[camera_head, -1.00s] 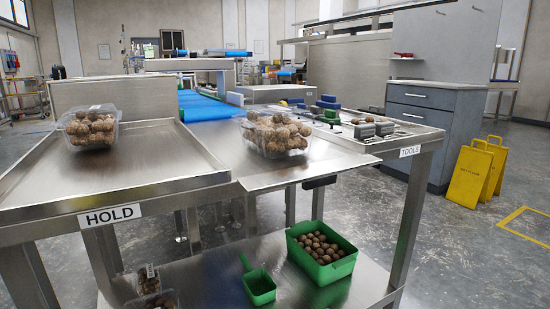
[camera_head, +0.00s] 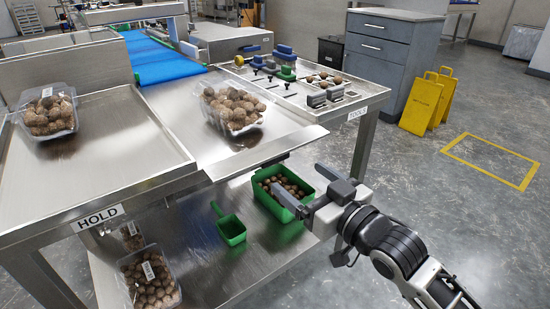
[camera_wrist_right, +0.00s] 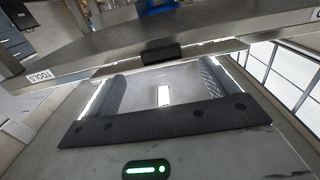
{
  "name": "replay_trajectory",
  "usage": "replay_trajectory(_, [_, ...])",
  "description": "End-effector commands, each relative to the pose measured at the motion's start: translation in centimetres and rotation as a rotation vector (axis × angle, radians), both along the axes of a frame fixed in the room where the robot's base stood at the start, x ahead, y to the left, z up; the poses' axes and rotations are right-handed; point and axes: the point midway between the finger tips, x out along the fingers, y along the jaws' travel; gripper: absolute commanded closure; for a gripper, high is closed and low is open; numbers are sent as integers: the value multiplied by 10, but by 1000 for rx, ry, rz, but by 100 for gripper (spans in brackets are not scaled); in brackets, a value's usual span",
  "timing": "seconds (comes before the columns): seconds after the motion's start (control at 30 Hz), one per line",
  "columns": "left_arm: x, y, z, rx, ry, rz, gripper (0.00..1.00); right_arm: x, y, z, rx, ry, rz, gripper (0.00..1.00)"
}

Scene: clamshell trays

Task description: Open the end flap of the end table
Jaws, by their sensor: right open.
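The end table's flap (camera_head: 262,152) is a flat steel plate at the front of the middle table, between the HOLD and TOOLS sections. It looks level. A dark block, perhaps its handle or latch (camera_head: 273,160), shows under its front edge, and in the right wrist view this block (camera_wrist_right: 161,52) lies ahead, between the finger directions. My right gripper (camera_head: 299,179) is open and empty, in front of and below the flap, apart from it. Its two fingers also show in the right wrist view (camera_wrist_right: 160,77). My left gripper is out of view.
A clamshell of brown round items (camera_head: 232,108) stands behind the flap; another (camera_head: 47,112) sits on the HOLD tray. A green bin (camera_head: 272,203), green scoop (camera_head: 231,229) and clamshells (camera_head: 150,280) occupy the lower shelf. Yellow signs (camera_head: 428,103) stand right, beside open floor.

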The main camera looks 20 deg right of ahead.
Motion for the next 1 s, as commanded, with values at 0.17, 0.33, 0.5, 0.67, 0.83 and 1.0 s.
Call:
replay_trajectory(0.17, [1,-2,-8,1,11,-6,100,38,14,0,0,-3,0,15])
replay_trajectory(0.33, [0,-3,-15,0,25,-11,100,66,25,1,1,-2,1,15])
replay_trajectory(0.5, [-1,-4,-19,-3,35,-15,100,83,31,0,-1,0,1,15])
replay_trajectory(0.67, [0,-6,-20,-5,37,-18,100,88,33,0,-1,1,1,15])
replay_trajectory(0.83, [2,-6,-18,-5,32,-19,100,88,33,0,-1,1,1,15])
replay_trajectory(1.0, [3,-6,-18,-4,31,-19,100,88,33,0,-1,1,1,48])
